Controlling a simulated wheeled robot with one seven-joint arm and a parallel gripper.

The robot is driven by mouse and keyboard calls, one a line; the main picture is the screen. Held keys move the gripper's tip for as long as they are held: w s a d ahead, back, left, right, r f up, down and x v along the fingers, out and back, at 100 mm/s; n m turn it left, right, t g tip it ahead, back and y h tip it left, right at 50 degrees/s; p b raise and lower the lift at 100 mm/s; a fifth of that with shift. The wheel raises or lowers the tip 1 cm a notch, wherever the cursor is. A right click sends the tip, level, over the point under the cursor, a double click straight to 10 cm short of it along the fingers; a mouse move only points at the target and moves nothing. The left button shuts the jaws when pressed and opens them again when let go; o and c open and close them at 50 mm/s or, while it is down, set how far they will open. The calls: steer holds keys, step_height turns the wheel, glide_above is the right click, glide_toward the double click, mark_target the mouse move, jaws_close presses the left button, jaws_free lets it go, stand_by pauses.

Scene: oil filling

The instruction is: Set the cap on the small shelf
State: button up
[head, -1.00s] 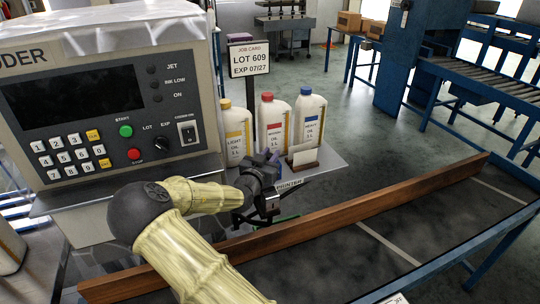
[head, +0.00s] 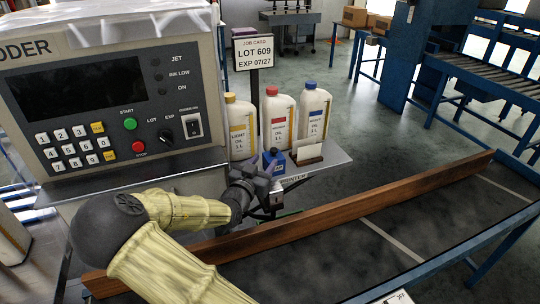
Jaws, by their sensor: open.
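A small shelf (head: 325,151) projects beside the printer and holds several bottles. A small blue container (head: 274,169) stands at its front left, with a dark rounded top (head: 273,153) that looks like a cap; I cannot tell whether it is seated or loose. My gripper (head: 266,187) is open, just in front of and below the blue container. It looks empty, and its dark fingers are hard to separate from the parts behind. The shelf's near left part is hidden behind my gripper.
White oil bottles with yellow (head: 241,128), red (head: 277,120) and blue (head: 314,113) caps stand behind. The printer panel (head: 105,95) is left; a wooden rail (head: 350,212) borders the conveyor in front.

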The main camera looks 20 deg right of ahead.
steer(key=v, duration=0.4)
stand_by(0.5)
